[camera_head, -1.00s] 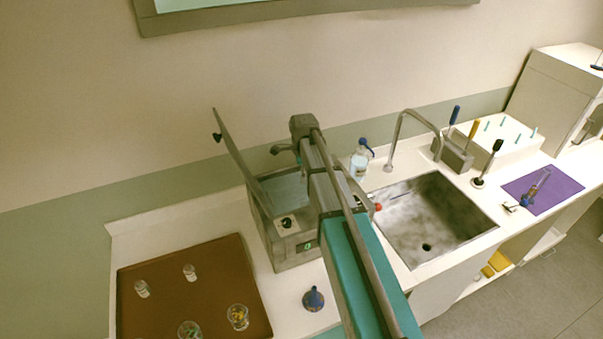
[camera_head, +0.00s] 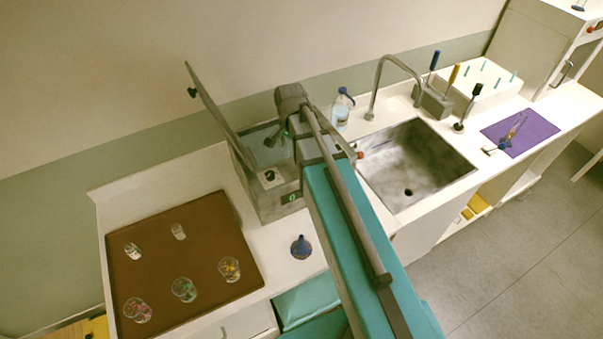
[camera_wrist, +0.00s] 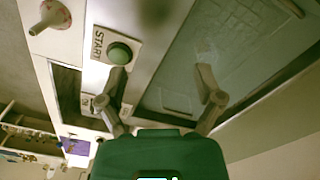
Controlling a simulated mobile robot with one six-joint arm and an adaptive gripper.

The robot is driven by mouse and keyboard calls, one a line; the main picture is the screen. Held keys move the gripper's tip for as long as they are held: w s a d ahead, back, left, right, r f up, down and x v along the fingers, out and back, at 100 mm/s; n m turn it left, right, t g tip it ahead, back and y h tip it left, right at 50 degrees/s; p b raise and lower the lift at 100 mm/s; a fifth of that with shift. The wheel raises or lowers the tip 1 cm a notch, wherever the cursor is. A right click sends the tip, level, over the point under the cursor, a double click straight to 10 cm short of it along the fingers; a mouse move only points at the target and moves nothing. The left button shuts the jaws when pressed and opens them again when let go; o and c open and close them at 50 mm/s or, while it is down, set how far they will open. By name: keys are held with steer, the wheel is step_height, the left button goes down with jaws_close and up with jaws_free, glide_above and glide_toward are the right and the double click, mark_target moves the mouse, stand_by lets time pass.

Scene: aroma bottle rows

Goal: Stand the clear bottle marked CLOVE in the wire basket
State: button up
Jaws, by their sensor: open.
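No label reading CLOVE is legible, and I cannot make out a wire basket in either view. My gripper (camera_wrist: 161,80) is open and empty in the wrist view, its fingers spread beside a green START button (camera_wrist: 120,53) and a glassy panel (camera_wrist: 220,50). In the head view the gripper is hard to make out near the open-lidded grey machine (camera_head: 285,205). Several small clear glass vessels, such as one with orange contents (camera_head: 229,269), stand on a brown tray (camera_head: 205,225) at the left.
A clear bottle with a blue top (camera_head: 342,110) stands behind the sink (camera_head: 420,170), near the faucet (camera_head: 382,80). A purple mat (camera_head: 525,132) lies farther right. The machine's raised lid (camera_head: 215,105) stands up.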

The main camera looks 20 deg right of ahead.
steer(key=s+n, duration=1)
steer(key=s, duration=0.1)
steer(key=shift+s, duration=0.15)
